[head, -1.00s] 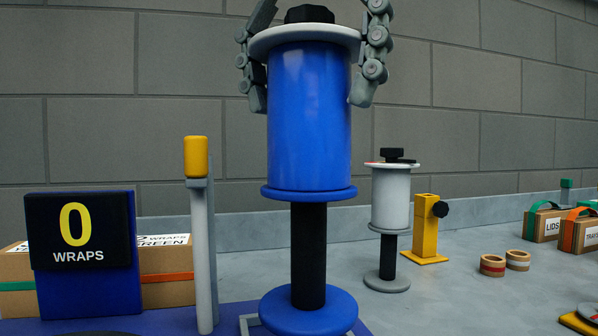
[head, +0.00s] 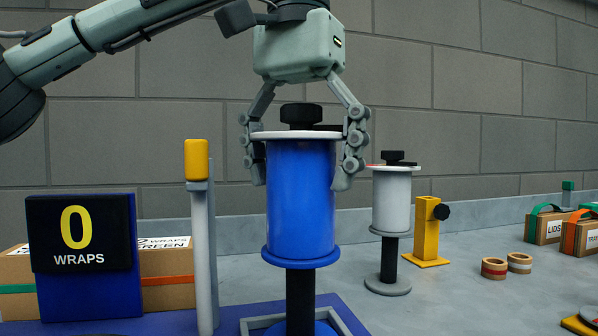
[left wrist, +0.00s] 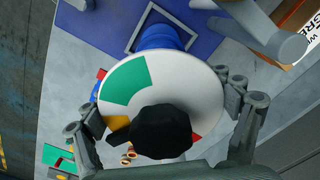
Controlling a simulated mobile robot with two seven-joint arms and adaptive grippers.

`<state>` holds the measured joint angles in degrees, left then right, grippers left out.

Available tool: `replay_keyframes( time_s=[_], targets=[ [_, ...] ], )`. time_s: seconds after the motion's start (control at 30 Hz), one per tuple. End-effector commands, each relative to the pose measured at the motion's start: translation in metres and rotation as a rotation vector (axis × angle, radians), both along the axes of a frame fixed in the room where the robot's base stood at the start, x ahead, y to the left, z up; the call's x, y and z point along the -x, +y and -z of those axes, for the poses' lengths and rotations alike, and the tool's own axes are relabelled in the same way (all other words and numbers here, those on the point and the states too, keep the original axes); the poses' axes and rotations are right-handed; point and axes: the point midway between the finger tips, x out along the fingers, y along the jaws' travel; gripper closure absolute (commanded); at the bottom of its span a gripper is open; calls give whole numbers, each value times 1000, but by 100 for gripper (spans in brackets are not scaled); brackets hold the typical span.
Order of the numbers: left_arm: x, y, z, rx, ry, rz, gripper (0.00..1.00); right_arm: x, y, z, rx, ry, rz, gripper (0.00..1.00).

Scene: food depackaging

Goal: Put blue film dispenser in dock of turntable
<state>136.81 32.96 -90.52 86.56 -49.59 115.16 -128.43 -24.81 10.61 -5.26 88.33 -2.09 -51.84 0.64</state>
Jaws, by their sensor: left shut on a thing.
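The blue film dispenser (head: 300,205) is an upright blue roll on a black post, with a white top disc and black knob. My left gripper (head: 300,182) comes from above, its fingers shut on the roll's upper part just below the disc. The dock looks like a grey square frame (head: 352,321) on the blue base plate. The dispenser's round blue foot is at this frame, partly cut off by the picture's lower edge; I cannot tell whether it is seated. The left wrist view shows the coloured top disc (left wrist: 205,95) and frame (left wrist: 186,30). My right gripper is not in view.
A grey post with a yellow cap (head: 197,160) and a "0 WRAPS" display (head: 82,233) stand left. A white film dispenser (head: 392,200), a yellow stand (head: 427,235) and tape rolls (head: 494,268) stand right. Cardboard boxes (head: 545,228) are farther right.

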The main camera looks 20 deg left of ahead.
Motion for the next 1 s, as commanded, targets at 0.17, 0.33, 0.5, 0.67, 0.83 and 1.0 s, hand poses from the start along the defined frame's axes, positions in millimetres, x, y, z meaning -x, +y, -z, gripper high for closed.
replay_keyframes(
  time_s=[0.17,0.33,0.5,0.67,0.83,1.0],
  targets=[
    [0,0,2,0,1,0,10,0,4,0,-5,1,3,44],
    [0,0,2,0,1,0,0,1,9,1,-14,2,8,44],
    [0,0,2,0,1,0,0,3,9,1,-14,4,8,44],
    [0,0,2,0,1,0,0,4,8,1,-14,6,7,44],
    [0,0,-8,-2,-1,-2,0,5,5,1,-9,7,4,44],
    [0,-1,-35,-4,-5,-4,0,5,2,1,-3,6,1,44]
  ],
)
